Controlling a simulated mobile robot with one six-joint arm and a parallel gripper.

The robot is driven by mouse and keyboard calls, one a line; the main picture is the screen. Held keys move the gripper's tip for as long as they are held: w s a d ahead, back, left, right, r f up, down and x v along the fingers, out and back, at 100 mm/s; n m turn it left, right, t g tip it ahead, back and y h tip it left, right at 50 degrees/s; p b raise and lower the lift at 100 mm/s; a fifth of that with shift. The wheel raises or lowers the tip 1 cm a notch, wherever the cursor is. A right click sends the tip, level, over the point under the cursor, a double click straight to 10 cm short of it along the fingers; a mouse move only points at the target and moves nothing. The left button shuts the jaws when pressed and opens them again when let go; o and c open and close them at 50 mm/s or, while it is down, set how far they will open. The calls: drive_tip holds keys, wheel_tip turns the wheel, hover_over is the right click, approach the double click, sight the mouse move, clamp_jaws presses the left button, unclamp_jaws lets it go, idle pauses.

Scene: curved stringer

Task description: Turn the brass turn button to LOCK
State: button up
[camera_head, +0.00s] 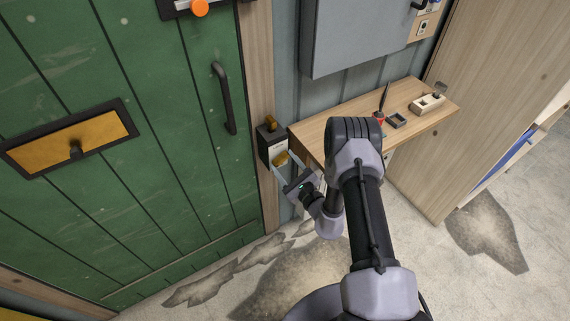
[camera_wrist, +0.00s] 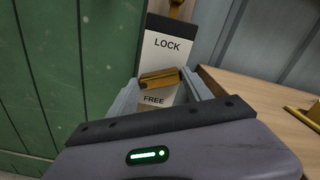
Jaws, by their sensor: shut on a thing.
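The brass turn button (camera_wrist: 160,78) shows in the wrist view on a white plate (camera_wrist: 160,48) marked LOCK at the top and FREE below. The button lies roughly level, between the two words, just above FREE. My gripper (camera_wrist: 160,90) is shut on the button, with a finger at each side of it. In the head view the button (camera_head: 281,158) is a small brass patch at my gripper (camera_head: 283,163), on the dark-framed plate beside the green door. The button's pivot cannot be made out.
The green door (camera_head: 120,180) with a dark handle (camera_head: 224,98) stands to the left. A wooden shelf (camera_head: 345,113) juts out close to the right of the plate, holding small items. A grey cabinet (camera_head: 350,35) hangs above the shelf.

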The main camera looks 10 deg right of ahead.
drive_tip(key=m, duration=0.5)
drive_tip(key=shift+m, duration=0.4)
drive_tip(key=m, duration=1.1)
drive_tip(key=shift+m+p, duration=0.3)
drive_tip(key=shift+m, duration=0.1)
drive_tip(key=m, duration=0.5)
drive_tip(key=shift+m, duration=0.4)
drive_tip(key=o, duration=1.4)
drive_tip(key=shift+c, duration=0.2)
